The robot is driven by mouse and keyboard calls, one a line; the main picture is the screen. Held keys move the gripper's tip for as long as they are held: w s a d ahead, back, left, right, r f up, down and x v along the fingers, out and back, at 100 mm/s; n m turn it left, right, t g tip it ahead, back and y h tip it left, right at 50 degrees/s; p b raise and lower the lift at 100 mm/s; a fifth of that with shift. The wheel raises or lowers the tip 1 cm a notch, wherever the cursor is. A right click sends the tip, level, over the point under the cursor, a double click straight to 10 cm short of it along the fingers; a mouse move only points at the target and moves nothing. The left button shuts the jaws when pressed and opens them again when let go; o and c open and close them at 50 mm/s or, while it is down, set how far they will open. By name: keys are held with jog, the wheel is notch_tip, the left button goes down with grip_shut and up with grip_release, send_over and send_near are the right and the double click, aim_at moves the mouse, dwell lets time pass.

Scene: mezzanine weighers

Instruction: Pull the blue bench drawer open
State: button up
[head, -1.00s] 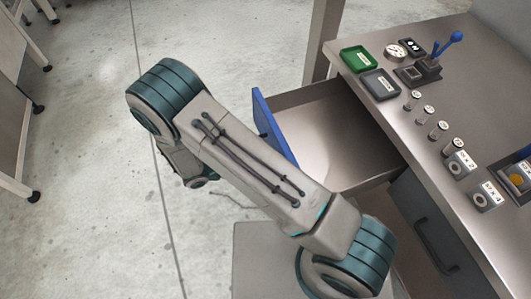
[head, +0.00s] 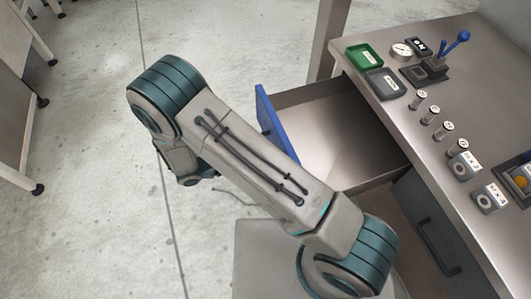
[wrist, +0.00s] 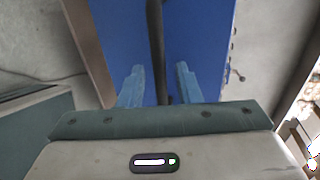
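The blue bench drawer (head: 272,118) stands well out of the bench in the head view, its bare metal inside showing. Its blue front fills the middle of the wrist view (wrist: 205,40). A dark bar handle (wrist: 157,40) runs up the front there. My gripper (wrist: 160,68) has its two fingers apart, one on each side of the handle, with a visible gap to it.
The metal bench top (head: 433,140) holds a green tray (head: 364,56), a grey tray (head: 384,84), a dial, a blue-knobbed lever (head: 456,44) and several weights. A grey drawer (head: 425,225) is closed beside the blue one.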

jog(key=b+v, duration=0.1)
jog(key=v, duration=1)
jog(key=shift+a, duration=0.35)
jog(key=shift+s+r, duration=0.1)
jog(key=w+d+r+m+g+y+p, duration=0.1)
jog(key=w+d+r+m+g+y, duration=0.2)
jog(key=d+r+m, duration=0.5)
jog(key=d+r+m+g+y, duration=0.35)
jog(key=d+r+m, duration=0.3)
jog(key=m, duration=0.35)
jog(key=s+d+r+m+t+y, duration=0.2)
jog(key=s+d+r+m+y, duration=0.1)
jog(key=m, duration=0.8)
jog(key=s+d+r+m+t+y+p, duration=0.1)
jog(key=s+d+r+m+t+y, duration=0.1)
jog(key=d+r+m+y, duration=0.3)
jog(key=shift+s+d+r+m+p, duration=0.3)
jog(key=shift+s+d+r+m, duration=0.8)
jog(key=shift+d+m, duration=1.65)
jog(key=shift+w+a+r+m, duration=0.2)
jog(key=shift+w+a+m, duration=0.05)
jog(key=shift+a+m, duration=0.1)
